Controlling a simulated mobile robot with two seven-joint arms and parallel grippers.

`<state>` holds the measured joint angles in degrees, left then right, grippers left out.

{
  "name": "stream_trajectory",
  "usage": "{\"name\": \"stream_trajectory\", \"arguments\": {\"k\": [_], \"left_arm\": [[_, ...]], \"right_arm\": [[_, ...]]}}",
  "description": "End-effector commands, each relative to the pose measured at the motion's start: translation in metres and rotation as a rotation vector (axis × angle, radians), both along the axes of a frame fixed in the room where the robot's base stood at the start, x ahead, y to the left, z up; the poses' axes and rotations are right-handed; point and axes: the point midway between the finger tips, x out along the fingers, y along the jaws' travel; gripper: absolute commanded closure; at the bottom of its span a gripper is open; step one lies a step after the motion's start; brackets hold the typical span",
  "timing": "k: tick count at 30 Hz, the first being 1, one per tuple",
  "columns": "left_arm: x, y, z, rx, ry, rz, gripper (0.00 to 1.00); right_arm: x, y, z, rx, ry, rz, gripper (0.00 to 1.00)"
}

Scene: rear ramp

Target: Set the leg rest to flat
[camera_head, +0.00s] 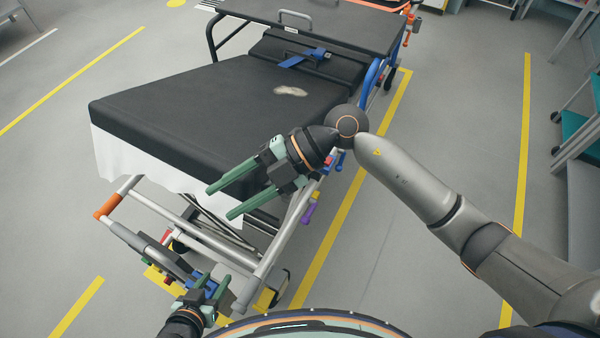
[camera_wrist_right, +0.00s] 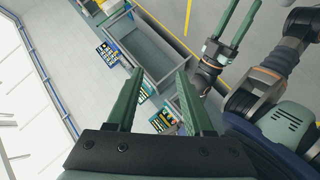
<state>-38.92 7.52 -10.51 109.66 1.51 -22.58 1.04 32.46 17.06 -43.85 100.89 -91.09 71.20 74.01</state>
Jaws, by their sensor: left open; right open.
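The stretcher's black mattress (camera_head: 200,100) runs from the near left to the far middle in the head view. Its near end, the leg rest (camera_head: 150,125), has a white sheet (camera_head: 125,160) hanging below its edge. I cannot tell its exact tilt. My right gripper (camera_head: 219,202) is open and empty by the near right corner of the leg rest. Contact with the mattress or sheet cannot be told. Its open fingers also show in the right wrist view (camera_wrist_right: 157,72). My left gripper (camera_head: 212,282) is open and low, near the stretcher's front frame (camera_head: 240,287).
An orange grip (camera_head: 107,206) is on the frame's left. Purple (camera_head: 308,213) and blue (camera_head: 341,160) levers lie along the right side. A blue strap (camera_head: 300,58) crosses the far mattress. A dark board (camera_head: 325,22) stands over its far end.

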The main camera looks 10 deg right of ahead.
Motion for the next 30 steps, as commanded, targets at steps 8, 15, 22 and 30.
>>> {"name": "stream_trajectory", "arguments": {"k": [8, 15, 22, 30], "left_arm": [[0.000, 0.000, 0.002, -0.001, 0.000, -0.001, 0.50], [0.000, 0.000, 0.002, -0.001, 0.000, -0.001, 0.50], [0.000, -0.001, 0.006, -0.001, 0.000, -0.001, 0.50], [0.000, -0.001, 0.010, -0.001, 0.000, -0.001, 0.50]], "right_arm": [[0.075, -0.097, -0.029, -0.751, -0.188, -0.143, 0.48], [0.105, -0.139, -0.019, -0.975, -0.238, -0.289, 0.48], [0.108, -0.137, -0.049, -0.985, -0.232, -0.293, 0.48], [0.114, -0.128, -0.103, -0.982, -0.233, -0.292, 0.48]]}}
